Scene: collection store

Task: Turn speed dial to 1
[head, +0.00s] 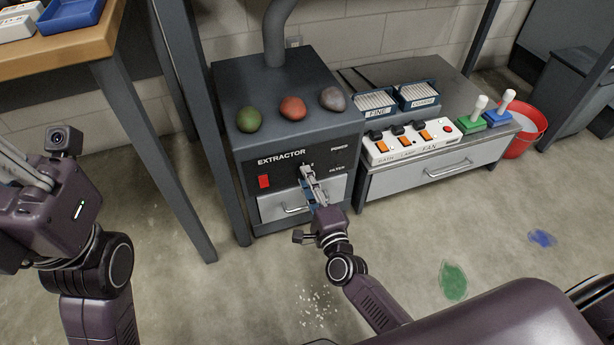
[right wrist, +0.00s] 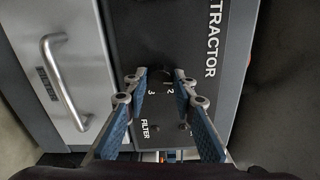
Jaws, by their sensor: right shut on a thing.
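The dark extractor (head: 280,150) stands against the wall with a red switch (head: 264,181) on its front. Its dark speed dial (right wrist: 160,76) shows in the right wrist view between my fingertips, with the digits 3 and 2 printed beside it. My right gripper (head: 306,172) is at the extractor's front panel and is shut on the dial; it also shows in the right wrist view (right wrist: 160,80). The fingers hide much of the dial, and I cannot read its setting. Of my left gripper, only a part (head: 12,160) shows at the left edge; its fingertips are out of frame.
A drawer with a handle (head: 294,209) lies just below the right gripper. Green, red and grey lumps (head: 292,107) rest on the extractor. To the right, a low cabinet (head: 440,172) bears a switch strip (head: 411,141). A red bucket (head: 527,135) stands beyond it.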

